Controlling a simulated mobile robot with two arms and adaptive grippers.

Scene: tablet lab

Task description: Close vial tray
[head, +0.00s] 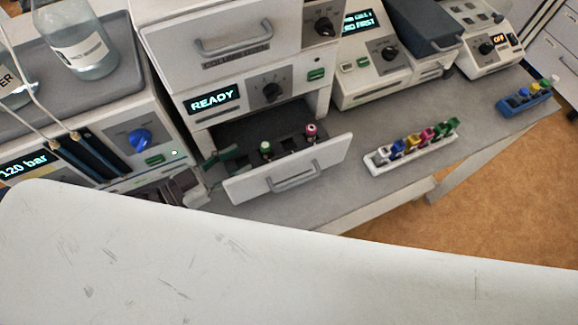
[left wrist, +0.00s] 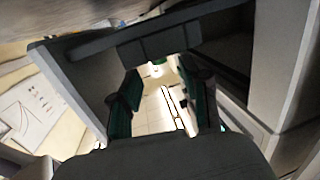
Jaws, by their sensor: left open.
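The vial tray (head: 290,172) is a pale drawer front with a grey bar handle, pulled out below the READY panel. Its dark inside (head: 240,132) holds a green-capped vial (head: 265,150) and a red-capped vial (head: 311,131). My left gripper (head: 217,160) is at the tray's left side, just behind the front panel, and partly hidden. In the left wrist view its green fingers (left wrist: 160,98) are apart with nothing held between them. A dark part of the tray (left wrist: 150,42) crosses beyond the fingers. Whether they touch it I cannot tell. My right gripper does not show.
A white rack of coloured vials (head: 412,150) stands on the bench right of the tray. A blue rack (head: 527,98) is farther right. A unit reading 120 bar (head: 145,135) stands close on the left. My pale arm link fills the foreground.

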